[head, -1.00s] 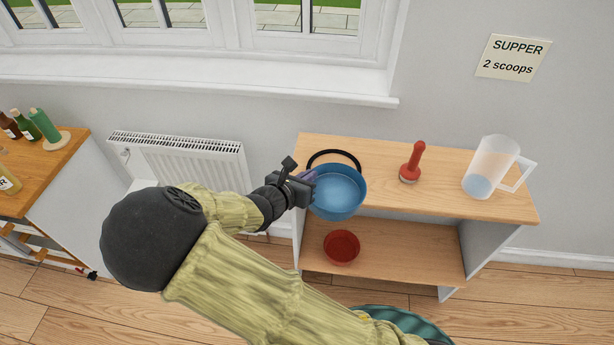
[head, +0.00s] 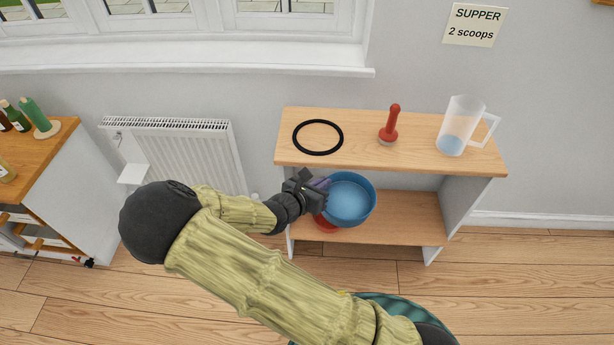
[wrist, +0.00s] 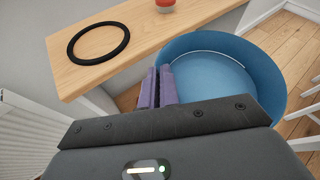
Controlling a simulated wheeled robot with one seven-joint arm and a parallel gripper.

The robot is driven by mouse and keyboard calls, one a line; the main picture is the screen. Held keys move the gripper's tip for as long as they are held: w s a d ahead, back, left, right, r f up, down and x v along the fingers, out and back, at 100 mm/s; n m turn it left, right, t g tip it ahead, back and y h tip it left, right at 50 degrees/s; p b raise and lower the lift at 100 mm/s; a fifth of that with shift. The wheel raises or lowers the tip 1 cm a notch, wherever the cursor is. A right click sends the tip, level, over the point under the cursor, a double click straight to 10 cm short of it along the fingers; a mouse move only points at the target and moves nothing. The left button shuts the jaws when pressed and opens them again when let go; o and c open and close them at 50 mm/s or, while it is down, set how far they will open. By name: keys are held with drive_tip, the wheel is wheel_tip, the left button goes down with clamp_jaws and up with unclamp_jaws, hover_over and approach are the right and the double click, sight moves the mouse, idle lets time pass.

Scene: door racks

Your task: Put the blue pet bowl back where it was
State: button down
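The blue pet bowl (head: 348,200) is held in the air in front of the shelf unit, below the height of its top board. My gripper (head: 322,190) is shut on the bowl's left rim. In the wrist view the purple finger pads (wrist: 158,86) grip the rim of the bowl (wrist: 225,75), which looks close to level and shows no contents. A black ring (head: 318,137) lies flat on the left of the top board; it also shows in the wrist view (wrist: 73,47). The red bowl (head: 325,224) on the lower shelf is mostly hidden behind my gripper and the blue bowl.
On the wooden shelf unit's top (head: 360,158) stand a red-handled tool (head: 391,122) and a clear jug (head: 459,128) with bluish contents. The lower shelf (head: 415,215) is bare on its right. A radiator (head: 185,160) is at left. A wall note (head: 474,25) reads "SUPPER 2 scoops".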

drive_tip(key=s+d+f+m+g+h, duration=0.1)
drive_tip(key=d+f, duration=0.3)
drive_tip(key=d, duration=0.2)
drive_tip(key=s+d+f+m+g+h, duration=0.1)
drive_tip(key=s+d+f+m, duration=0.1)
drive_tip(key=d+f, duration=0.2)
drive_tip(key=d, duration=0.3)
drive_tip(key=shift+d+f+h, duration=0.15)
drive_tip(key=shift+f+h, duration=0.15)
